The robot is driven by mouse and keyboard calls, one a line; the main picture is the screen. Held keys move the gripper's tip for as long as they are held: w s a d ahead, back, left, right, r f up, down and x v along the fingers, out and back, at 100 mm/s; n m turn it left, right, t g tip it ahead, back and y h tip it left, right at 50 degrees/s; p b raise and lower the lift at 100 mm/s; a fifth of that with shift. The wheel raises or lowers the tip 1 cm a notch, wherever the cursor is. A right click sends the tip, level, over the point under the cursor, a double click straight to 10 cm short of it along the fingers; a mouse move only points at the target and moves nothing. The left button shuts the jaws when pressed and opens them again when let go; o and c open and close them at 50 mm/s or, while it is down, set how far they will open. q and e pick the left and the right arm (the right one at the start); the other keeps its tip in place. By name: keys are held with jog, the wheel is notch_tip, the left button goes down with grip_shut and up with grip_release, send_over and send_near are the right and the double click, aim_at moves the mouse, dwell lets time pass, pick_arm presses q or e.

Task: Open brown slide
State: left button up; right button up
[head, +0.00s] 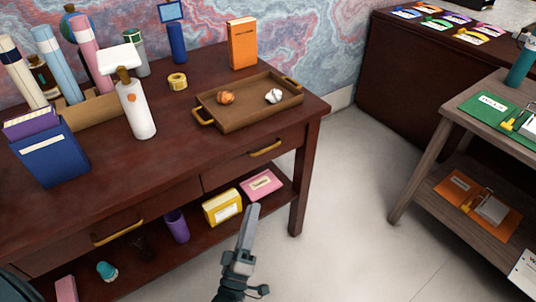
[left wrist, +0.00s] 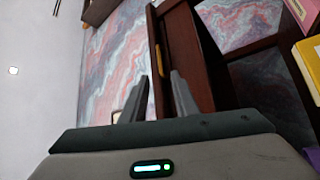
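The brown desk (head: 75,198) has two drawer fronts along its near side. The right drawer (head: 225,176) has a yellow handle (head: 265,148), and the left drawer has a similar handle (head: 118,232). Both drawers look shut. My left gripper (head: 252,211) is in front of the right drawer, below and nearer than its handle, apart from it. In the left wrist view the two fingers of my left gripper (left wrist: 158,78) are spread and empty. A handle (left wrist: 162,60) on the dark wood front shows beyond the gap between them. My right gripper is not in view.
A wooden tray (head: 210,124) with two small balls stands on the desk. Bottles, books and an orange box (head: 242,44) stand around it. The lower shelf holds a yellow box (head: 222,207) and a pink box (head: 262,185). The floor to the right is clear.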

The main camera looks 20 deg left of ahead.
pick_arm(q)
jog(key=shift+w+r, duration=0.1)
